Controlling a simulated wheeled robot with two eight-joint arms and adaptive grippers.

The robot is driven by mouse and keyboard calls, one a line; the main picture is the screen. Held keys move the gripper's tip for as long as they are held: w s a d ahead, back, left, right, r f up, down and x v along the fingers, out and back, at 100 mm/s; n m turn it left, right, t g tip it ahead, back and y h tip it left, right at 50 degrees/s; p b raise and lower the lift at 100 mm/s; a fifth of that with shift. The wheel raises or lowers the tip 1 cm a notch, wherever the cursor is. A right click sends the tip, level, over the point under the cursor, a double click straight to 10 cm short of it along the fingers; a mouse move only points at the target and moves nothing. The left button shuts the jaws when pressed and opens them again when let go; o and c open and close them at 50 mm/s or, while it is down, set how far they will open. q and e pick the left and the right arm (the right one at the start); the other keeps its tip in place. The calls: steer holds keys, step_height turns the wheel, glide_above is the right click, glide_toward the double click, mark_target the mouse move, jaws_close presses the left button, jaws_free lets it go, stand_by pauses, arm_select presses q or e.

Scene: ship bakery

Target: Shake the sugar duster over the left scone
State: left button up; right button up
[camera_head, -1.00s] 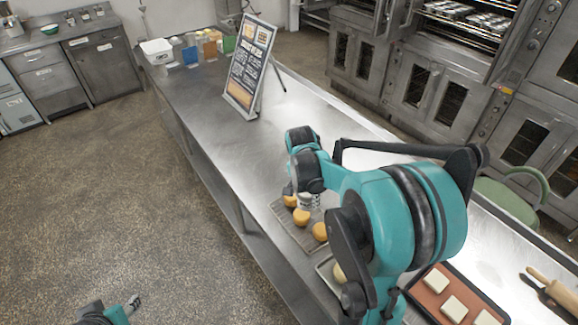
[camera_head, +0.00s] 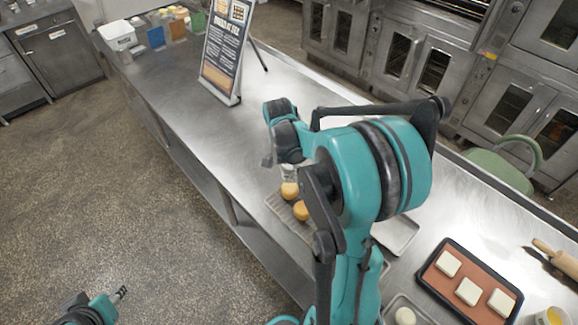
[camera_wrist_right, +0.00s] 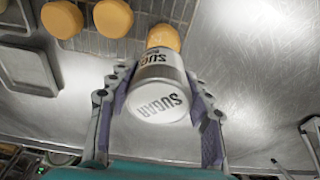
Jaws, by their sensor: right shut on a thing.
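The sugar duster (camera_wrist_right: 163,90), a pale metal can marked SUGAR, is between the fingers of my right gripper (camera_wrist_right: 162,112) in the wrist view, gripped. In the head view only a small pale part of it (camera_head: 288,171) shows by the gripper (camera_head: 280,163). The left scone (camera_head: 290,190), golden and round, is just below it on a wire rack (camera_head: 275,207); the duster partly covers this scone (camera_wrist_right: 163,37) in the wrist view. The middle scone (camera_head: 300,211) is beside it; a third scone (camera_wrist_right: 62,18) is hidden by my arm in the head view. My left gripper (camera_head: 121,292) is away over the floor; its opening is unclear.
A menu board (camera_head: 224,50) stands farther along the steel counter (camera_head: 180,100), with containers (camera_head: 117,35) beyond. A dark tray (camera_head: 430,281) with pale square pieces and a rolling pin (camera_head: 556,258) are at right. The counter between board and rack is clear.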

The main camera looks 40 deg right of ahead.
steer(key=shift+w+f, duration=0.2)
steer(key=shift+f, duration=0.5)
steer(key=shift+s+r, duration=0.1)
